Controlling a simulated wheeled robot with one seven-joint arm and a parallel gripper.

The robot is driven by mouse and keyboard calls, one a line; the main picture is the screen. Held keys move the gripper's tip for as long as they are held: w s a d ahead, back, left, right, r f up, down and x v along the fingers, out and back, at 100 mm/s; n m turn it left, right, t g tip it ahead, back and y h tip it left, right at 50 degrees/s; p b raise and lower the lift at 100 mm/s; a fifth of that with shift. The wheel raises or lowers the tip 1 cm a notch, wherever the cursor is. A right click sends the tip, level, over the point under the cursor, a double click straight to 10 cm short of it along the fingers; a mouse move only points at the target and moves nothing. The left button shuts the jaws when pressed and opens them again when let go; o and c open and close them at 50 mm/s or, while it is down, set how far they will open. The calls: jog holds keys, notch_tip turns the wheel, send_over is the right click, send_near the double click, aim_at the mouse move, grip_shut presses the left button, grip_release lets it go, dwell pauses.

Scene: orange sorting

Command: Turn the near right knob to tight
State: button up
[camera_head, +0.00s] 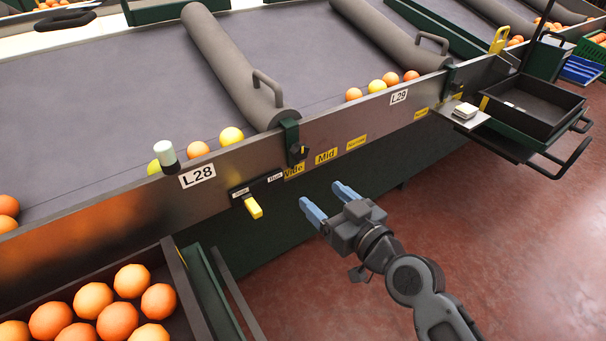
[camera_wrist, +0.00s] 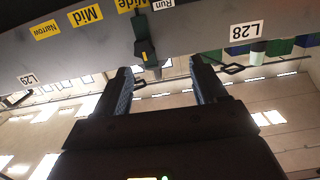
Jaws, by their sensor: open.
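A black knob (camera_head: 298,154) sits under a green bracket on the front rail, just above the yellow label Wide (camera_head: 293,171). Labels Mid (camera_head: 326,156) and a third yellow one (camera_head: 356,142) follow to the right. The wrist view, upside down, shows the knob (camera_wrist: 147,52) and the label Narrow (camera_wrist: 45,30); I see no label reading tight. My gripper (camera_head: 329,203) is open and empty, in front of the rail, below and right of the knob. In the wrist view the knob appears between and beyond the blue fingers (camera_wrist: 162,72), apart from them.
A yellow lever (camera_head: 253,207) sticks out left of the labels, below L28 (camera_head: 197,176). A similar dark fitting (camera_head: 451,84) is farther right, past L29 (camera_head: 399,97). A crate of oranges (camera_head: 185,285) stands at lower left, a black tray (camera_head: 530,105) at right. The floor is clear at lower right.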

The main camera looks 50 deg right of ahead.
jog(key=t+b, duration=0.1)
jog(key=b, duration=0.1)
send_near(302, 152)
jog(key=w, duration=0.1)
jog(key=p+x, duration=0.2)
jog(key=x, duration=0.5)
jog(key=shift+d, duration=0.15)
jog(key=shift+w+d, duration=0.2)
jog(key=shift+w, duration=0.45)
jog(key=shift+f, duration=0.1)
jog(key=shift+c, duration=0.3)
jog(key=c, duration=1)
